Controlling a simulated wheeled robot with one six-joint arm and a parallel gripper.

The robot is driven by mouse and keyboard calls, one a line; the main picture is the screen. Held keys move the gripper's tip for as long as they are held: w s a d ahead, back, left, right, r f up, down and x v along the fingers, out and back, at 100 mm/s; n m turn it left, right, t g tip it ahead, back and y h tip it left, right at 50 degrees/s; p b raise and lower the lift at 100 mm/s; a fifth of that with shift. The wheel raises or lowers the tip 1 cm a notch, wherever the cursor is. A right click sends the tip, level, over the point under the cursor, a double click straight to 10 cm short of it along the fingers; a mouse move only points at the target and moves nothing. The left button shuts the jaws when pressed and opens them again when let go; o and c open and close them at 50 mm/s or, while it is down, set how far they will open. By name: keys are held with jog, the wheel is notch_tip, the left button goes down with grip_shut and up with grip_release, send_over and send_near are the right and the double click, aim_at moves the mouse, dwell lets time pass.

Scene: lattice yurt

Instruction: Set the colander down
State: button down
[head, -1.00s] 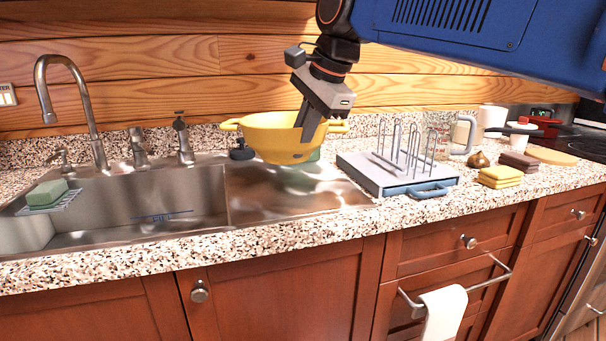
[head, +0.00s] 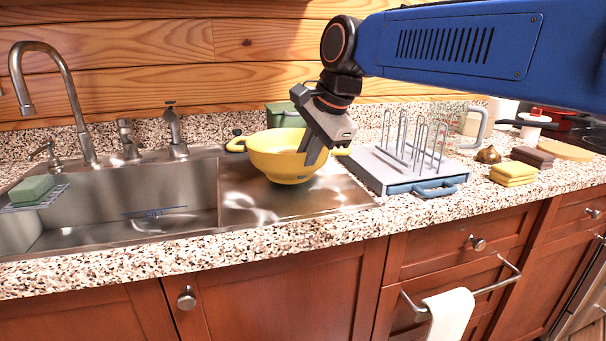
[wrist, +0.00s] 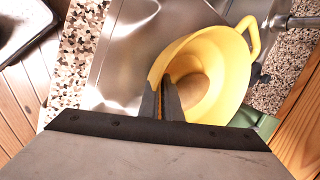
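The yellow colander (head: 282,160) is over the steel drainboard (head: 245,205), right of the sink basin. It looks upright in the head view, with its base at or very near the steel; I cannot tell whether it touches. My gripper (head: 314,158) reaches down to its right side. In the wrist view the colander (wrist: 228,75) shows its open inside and one loop handle. The narrow fingertips (wrist: 166,88) are close together with the colander's wall between them. The far handle is partly hidden by the gripper.
A grey rack (head: 385,172) with upright wires stands close to the right. A green container (head: 285,114) is behind the colander. The faucet (head: 62,95) and sink basin (head: 170,190) lie left. Yellow sponges (head: 513,173) lie further right. Bare drainboard shows in front.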

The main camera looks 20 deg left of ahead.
jog(key=shift+f, duration=1.15)
jog(key=c, duration=2)
grip_release()
jog(key=shift+f, duration=0.1)
jog(key=v, duration=1.2)
